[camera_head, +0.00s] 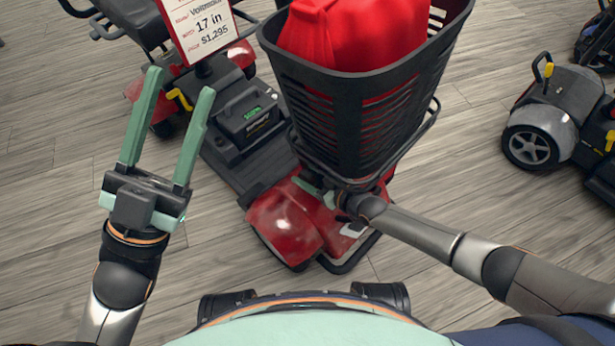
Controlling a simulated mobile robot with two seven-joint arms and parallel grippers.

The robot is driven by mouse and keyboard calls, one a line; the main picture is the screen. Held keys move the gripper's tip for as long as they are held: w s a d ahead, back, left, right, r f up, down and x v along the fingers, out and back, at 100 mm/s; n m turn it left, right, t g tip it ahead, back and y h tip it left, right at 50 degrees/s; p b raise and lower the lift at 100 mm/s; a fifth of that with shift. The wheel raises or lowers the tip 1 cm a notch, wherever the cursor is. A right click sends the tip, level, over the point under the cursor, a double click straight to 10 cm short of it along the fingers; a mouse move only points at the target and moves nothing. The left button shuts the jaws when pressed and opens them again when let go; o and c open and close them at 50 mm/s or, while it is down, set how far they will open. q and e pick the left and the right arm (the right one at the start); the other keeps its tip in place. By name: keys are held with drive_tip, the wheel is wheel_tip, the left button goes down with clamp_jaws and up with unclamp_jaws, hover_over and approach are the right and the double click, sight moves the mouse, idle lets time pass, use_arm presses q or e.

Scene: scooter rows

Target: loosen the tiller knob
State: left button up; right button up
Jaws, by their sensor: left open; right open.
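A red scooter stands in front of me, its glossy red front cover (285,220) facing me. A black basket (345,112) on its front hides most of the tiller behind it. I cannot make out the tiller knob. My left gripper (181,83) is open and empty, its two long green fingers raised to the left of the basket and apart from it. My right gripper (310,188) reaches in from the right, low under the basket beside the red cover. A green finger shows there; the rest is partly hidden, and I see nothing held in it.
A red bag (355,32) fills the basket. A black battery box (248,112) sits on the scooter's deck. A price sign (200,28) stands near the seat (137,20). Another scooter (565,120) stands at the right. Wood-look floor (450,150) is clear between them.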

drive_tip(key=shift+w+a, duration=0.15)
clamp_jaws()
idle(0.4)
